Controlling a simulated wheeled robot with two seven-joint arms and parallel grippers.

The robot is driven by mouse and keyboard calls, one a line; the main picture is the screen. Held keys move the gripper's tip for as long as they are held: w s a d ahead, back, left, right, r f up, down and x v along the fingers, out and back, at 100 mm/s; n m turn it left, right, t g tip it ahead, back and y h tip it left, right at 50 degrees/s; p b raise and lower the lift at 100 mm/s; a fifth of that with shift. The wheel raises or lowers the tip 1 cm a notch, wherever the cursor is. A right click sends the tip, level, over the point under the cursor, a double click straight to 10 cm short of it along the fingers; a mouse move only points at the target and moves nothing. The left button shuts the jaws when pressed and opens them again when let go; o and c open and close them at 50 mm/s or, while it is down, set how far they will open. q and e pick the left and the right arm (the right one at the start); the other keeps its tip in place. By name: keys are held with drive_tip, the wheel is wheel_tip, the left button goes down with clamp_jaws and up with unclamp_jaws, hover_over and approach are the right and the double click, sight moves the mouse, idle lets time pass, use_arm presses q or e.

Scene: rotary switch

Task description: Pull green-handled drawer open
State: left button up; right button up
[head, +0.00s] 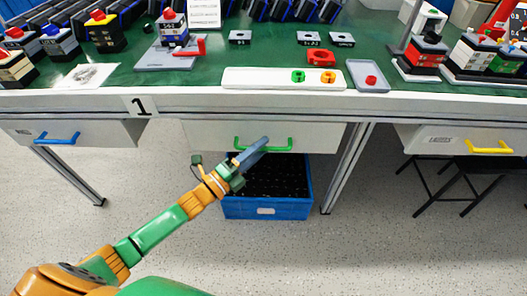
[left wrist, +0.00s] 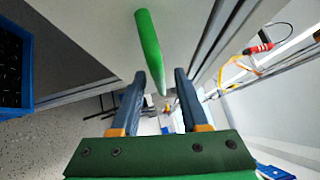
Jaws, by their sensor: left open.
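The green handle (head: 282,149) is a bar on the front of a white drawer (head: 322,137) under the middle of the table. The drawer front looks level with the table's apron, so it appears closed. In the left wrist view, the green handle (left wrist: 149,45) runs from the top down toward the space between the two open fingers (left wrist: 160,78). Its near end shows between the fingertips, with a gap on each side. My right gripper is not in view.
A blue crate (head: 267,208) stands on the floor just under the drawer. Drawers with a blue handle (head: 57,138) and a yellow handle (head: 489,147) are at either side. The green tabletop (head: 225,62) holds several switch parts.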

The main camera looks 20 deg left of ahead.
use_arm(q)
drive_tip(key=shift+w+d, duration=0.15)
drive_tip(key=shift+w, duration=0.1)
clamp_jaws()
idle(1.3)
